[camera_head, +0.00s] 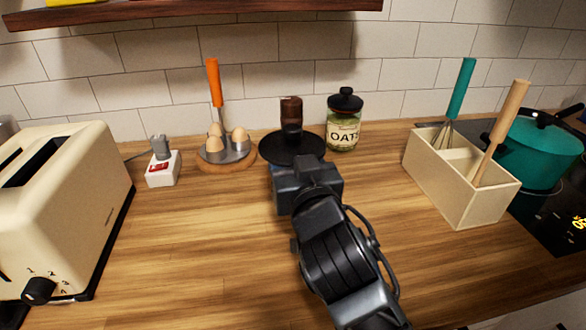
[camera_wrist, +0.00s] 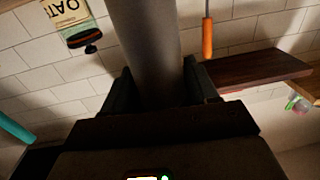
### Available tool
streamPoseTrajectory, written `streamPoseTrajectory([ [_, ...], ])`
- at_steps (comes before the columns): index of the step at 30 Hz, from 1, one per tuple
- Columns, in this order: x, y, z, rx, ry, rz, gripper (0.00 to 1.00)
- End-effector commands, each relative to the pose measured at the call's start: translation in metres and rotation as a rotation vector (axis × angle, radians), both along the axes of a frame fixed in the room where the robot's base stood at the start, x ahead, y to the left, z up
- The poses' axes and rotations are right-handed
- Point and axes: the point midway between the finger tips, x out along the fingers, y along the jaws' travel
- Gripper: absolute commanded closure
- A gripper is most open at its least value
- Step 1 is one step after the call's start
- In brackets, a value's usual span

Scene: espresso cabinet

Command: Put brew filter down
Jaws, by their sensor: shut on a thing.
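The brew filter appears as a dark brown upright cylinder (camera_head: 291,112) with a wide black disc (camera_head: 282,150) around its lower part, just beyond my gripper. My gripper (camera_head: 303,172) reaches over the worktop from the front, its fingertips hidden behind its own body. In the wrist view a thick grey cylinder, which I take to be the brew filter (camera_wrist: 145,42), runs between the two fingers (camera_wrist: 160,85). The fingers are shut on it. I cannot tell whether the disc touches the worktop.
An oats jar (camera_head: 343,128) stands close right of the disc, an egg holder with eggs (camera_head: 227,152) close left. A white socket block (camera_head: 163,168) and toaster (camera_head: 65,190) are further left. A utensil box (camera_head: 455,185) and green pot (camera_head: 540,150) are right. Worktop (camera_head: 200,260) in front is clear.

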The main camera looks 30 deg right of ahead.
Motion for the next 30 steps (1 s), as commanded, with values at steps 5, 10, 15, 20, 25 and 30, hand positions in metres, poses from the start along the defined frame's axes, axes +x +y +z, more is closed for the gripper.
streamPoseTrajectory([
  [5,0.0,0.0,-0.023,0.0,0.003,0.0,0.8],
  [10,0.0,0.0,-0.024,0.0,-0.001,0.001,0.8],
  [15,0.0,0.0,-0.027,0.0,0.0,0.001,0.8],
  [20,0.0,0.0,-0.028,0.0,0.001,0.001,0.35],
  [25,0.0,0.0,-0.028,0.0,0.001,0.001,0.19],
  [30,0.0,0.0,-0.028,0.0,0.001,0.001,0.16],
])
